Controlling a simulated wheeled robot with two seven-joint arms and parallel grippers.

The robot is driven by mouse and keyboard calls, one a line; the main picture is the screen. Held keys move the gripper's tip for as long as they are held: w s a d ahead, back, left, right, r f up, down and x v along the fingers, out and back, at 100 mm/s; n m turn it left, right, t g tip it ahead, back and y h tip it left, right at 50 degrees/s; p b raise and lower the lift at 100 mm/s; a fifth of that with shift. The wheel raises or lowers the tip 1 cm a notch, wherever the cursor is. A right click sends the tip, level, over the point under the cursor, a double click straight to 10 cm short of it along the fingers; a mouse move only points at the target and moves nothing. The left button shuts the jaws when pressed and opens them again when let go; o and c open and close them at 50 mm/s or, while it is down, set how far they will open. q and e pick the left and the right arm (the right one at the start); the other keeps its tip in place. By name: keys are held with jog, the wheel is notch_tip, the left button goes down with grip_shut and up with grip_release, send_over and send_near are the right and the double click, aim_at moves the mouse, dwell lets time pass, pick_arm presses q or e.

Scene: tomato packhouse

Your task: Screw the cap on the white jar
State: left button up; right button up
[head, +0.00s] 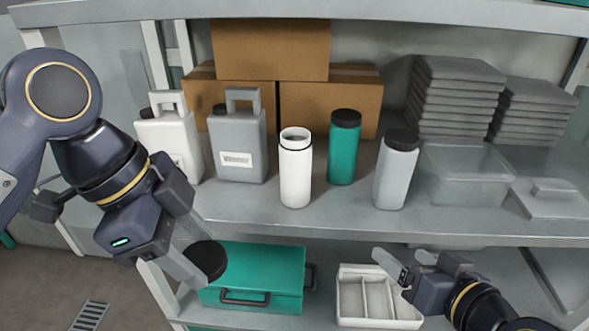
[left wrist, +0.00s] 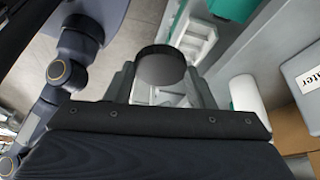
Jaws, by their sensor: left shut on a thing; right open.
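The white jar (head: 295,172) stands upright on the shelf, open at the top, with a dark ring below its rim. My left gripper (head: 202,262) is shut on a black round cap (head: 208,260), held in front of the shelf edge, lower than the jar and to its left. The cap (left wrist: 161,66) also shows between the fingers in the left wrist view. My right gripper (head: 400,270) is open and empty, below the shelf edge at the lower right, near a white divided tray (head: 376,322).
A green jar (head: 343,150) and a grey jar (head: 395,172), both black-capped, stand right of the white jar. A grey canister (head: 238,145) and a white canister (head: 172,140) stand left. A clear bin (head: 466,180) is further right. A green case (head: 255,280) lies below.

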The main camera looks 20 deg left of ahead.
pick_arm(q)
jog(key=shift+r+p, duration=0.35)
jog(key=shift+r, duration=0.15)
pick_arm(e)
jog(key=w+a+r+n+t, duration=0.1)
jog(key=a+r+t, duration=0.1)
jog(key=a+r, duration=0.35)
pick_arm(q)
jog(key=shift+r+p, duration=0.4)
pick_arm(e)
jog(key=n+t+y, duration=0.1)
jog(key=n+t, duration=0.1)
jog(key=t, duration=0.1)
send_near(300, 175)
jog(key=shift+w+r, duration=0.2)
jog(key=shift+w, duration=0.2)
jog(key=shift+d, duration=0.1)
pick_arm(q)
jog(key=shift+r+p, duration=0.4)
pick_arm(e)
jog(key=shift+x, duration=3.45)
jog(key=shift+f, duration=0.1)
pick_arm(q)
jog(key=shift+r+p, duration=0.85)
pick_arm(e)
jog(key=x, duration=0.5)
jog(key=shift+s+a+f, duration=0.1)
jog(key=shift+a+f, duration=0.05)
jog(key=shift+a, duration=0.25)
